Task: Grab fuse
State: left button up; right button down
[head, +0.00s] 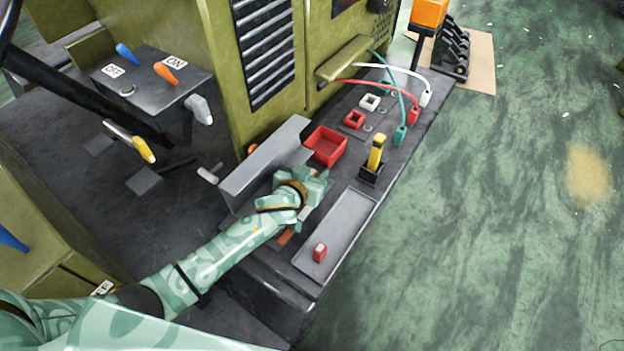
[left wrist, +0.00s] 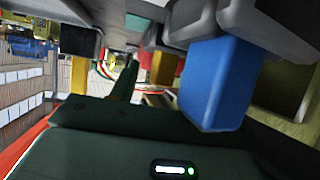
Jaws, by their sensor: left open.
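A small red block with a pale top face (head: 319,252), which looks like a fuse, lies on the grey tray (head: 345,222) near the front end of the deck. My left gripper (head: 312,198) is open, low over the deck beside the tray's left side. Its fingers are mostly hidden by the hand. An orange piece (head: 287,236) shows below the hand, partly covered. In the left wrist view a blue block (left wrist: 218,85) is large and close, below a dark grey part. I cannot tell whether it belongs to the gripper. My right gripper is not in view.
A yellow lever in a black base (head: 375,155) stands behind the tray. A red bin (head: 326,146) and an upright grey plate (head: 262,165) stand close to the hand. Red, white and green cables (head: 405,95) lie farther back.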

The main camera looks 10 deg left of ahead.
pick_arm(q)
jog(key=shift+r, duration=0.1)
grip_shut()
